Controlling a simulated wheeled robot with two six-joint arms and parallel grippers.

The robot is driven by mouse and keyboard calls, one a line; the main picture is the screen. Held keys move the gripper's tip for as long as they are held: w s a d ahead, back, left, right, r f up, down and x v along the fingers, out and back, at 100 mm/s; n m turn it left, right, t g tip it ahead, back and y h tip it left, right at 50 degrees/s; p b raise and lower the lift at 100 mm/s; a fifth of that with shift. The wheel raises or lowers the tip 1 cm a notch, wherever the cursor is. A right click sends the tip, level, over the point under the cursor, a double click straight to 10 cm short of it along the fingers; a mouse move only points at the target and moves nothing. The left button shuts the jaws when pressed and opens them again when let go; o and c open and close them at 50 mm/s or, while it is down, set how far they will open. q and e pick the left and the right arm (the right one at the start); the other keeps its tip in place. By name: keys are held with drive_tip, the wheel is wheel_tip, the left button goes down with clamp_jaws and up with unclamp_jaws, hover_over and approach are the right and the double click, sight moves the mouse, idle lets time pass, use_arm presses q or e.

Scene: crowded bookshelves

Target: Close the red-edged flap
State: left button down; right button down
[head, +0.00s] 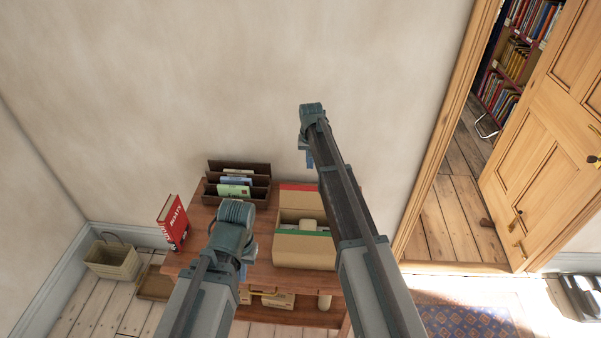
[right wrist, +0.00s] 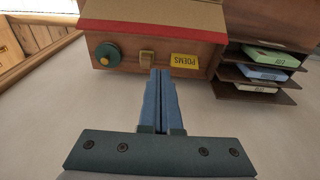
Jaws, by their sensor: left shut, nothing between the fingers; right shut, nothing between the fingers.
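An open cardboard box stands on the wooden table (head: 180,262). Its red-edged flap (head: 300,199) is at the far side, swung open, with the red strip (head: 292,187) along its outer edge. The flap also shows in the right wrist view (right wrist: 150,12). A green-edged flap (head: 305,257) is at the near side. My left gripper (head: 246,252) is shut and empty, left of the box.
A dark letter rack (head: 262,180) with several envelopes stands left of the box. A red book (head: 174,222) stands at the table's left end. The wall is close behind.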

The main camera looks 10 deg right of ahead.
drive_tip(key=b, duration=0.8)
hover_over(312, 198)
drive_tip(key=w, duration=0.4)
wheel_tip(312, 198, down, 8)
drive_tip(key=shift+s+a+r, duration=0.1)
drive_tip(key=shift+s+r, duration=0.05)
drive_tip(key=shift+s, duration=0.1)
